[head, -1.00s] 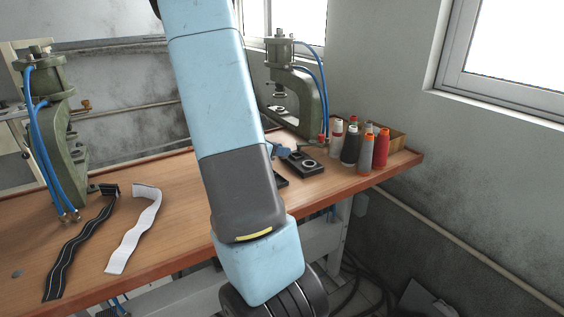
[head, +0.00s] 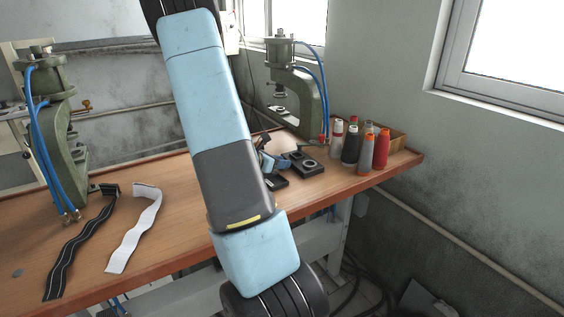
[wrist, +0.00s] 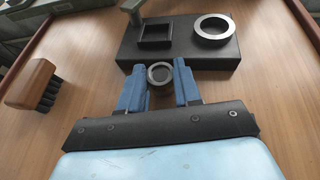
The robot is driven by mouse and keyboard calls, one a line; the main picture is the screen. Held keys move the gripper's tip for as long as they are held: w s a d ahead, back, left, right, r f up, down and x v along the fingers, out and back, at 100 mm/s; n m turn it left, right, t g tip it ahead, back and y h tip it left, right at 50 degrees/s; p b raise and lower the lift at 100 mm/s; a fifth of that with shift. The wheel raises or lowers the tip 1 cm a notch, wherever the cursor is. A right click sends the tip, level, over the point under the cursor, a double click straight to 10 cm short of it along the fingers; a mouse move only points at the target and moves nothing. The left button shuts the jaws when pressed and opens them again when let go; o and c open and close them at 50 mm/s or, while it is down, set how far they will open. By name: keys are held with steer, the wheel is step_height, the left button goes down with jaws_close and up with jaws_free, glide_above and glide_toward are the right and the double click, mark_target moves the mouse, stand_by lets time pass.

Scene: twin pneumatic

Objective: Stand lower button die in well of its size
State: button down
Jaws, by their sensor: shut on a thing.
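The lower button die (wrist: 159,73), a small dark round piece with a lighter ring on top, is between the blue fingers of my gripper (wrist: 158,84) in the wrist view. My gripper is shut on it, just on the near side of the black well block (wrist: 185,56). The block has a square well (wrist: 154,36) at left and a larger round well with a bright metal ring (wrist: 212,28) at right. In the head view the block (head: 312,170) lies on the bench, with my blue gripper (head: 278,162) to its left. I cannot make out the die there.
A wooden-backed brush (wrist: 32,84) lies left of my gripper. Thread spools (head: 350,145) stand right of the block, and a green press (head: 313,100) stands behind it. Black and white strips (head: 135,230) and another press (head: 60,140) are at left on the wooden bench (head: 180,215).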

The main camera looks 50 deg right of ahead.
steer(key=c, duration=0.8)
jaws_free()
steer(key=shift+f, duration=0.1)
steer(key=shift+a, duration=0.1)
steer(key=v, duration=1.2)
steer(key=s+a+r+m+t+y, duration=0.2)
steer(key=s+a+r+m+y, duration=0.2)
steer(key=a, duration=0.6)
steer(key=s+a+r+m+t+y, duration=0.3)
steer(key=a+r+m, duration=0.4)
steer(key=a, duration=0.4)
steer(key=s+a+r+m+t+y, duration=0.2)
steer(key=s+a+r+m+y, duration=0.3)
steer(key=a, duration=0.5)
steer(key=shift+s+a+r+y, duration=0.15)
steer(key=shift+s+r+y, duration=0.15)
steer(key=shift+s+r, duration=0.4)
steer(key=shift+s+a+r+y, duration=0.15)
steer(key=shift+s+r+y, duration=0.2)
steer(key=shift+r, duration=0.5)
steer(key=shift+o, duration=0.4)
